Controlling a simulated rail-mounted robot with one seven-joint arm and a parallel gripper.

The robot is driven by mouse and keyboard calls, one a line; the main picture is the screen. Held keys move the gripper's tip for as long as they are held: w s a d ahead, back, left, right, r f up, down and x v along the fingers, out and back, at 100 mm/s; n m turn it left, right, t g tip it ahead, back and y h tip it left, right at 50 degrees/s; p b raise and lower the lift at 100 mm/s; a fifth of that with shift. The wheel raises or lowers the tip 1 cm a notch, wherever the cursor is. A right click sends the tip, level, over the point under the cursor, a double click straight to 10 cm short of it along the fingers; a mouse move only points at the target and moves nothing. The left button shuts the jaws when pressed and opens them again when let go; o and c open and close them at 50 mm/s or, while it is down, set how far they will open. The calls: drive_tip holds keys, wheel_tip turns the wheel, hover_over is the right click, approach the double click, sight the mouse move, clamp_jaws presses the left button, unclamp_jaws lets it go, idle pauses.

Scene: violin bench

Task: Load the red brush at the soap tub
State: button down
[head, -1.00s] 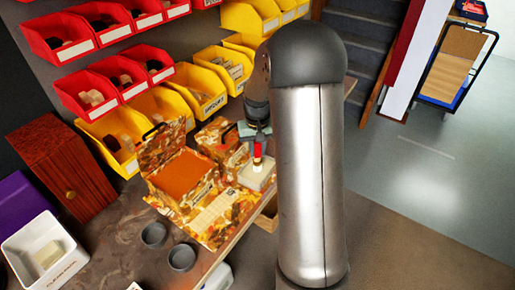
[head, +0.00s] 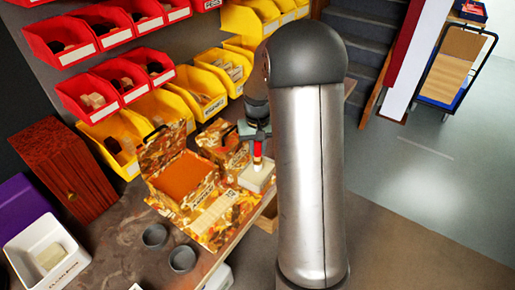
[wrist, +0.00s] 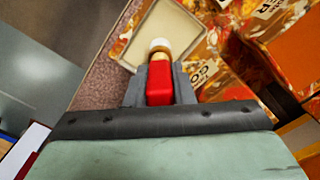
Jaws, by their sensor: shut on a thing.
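My gripper (head: 257,138) is shut on the red brush (head: 257,151), which points downward with its pale tip lowest. In the wrist view the brush's red handle (wrist: 159,84) sits between the two grey fingers, with a tan band and whitish end beyond. The soap tub (head: 257,176), a shallow square tray with cream contents, lies right under the brush. It also shows in the wrist view (wrist: 188,27), with the brush tip in front of its near part. I cannot tell whether the tip touches the soap.
A patterned box with an orange top (head: 183,178) stands left of the tub. Two dark round cups (head: 155,236) sit on the bench. Red bins (head: 64,45) and yellow bins (head: 200,92) line the wall. A white tub (head: 46,255) is at lower left.

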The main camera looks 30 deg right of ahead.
drive_tip(key=shift+r+p, duration=1.6)
drive_tip(key=shift+r, duration=1.15)
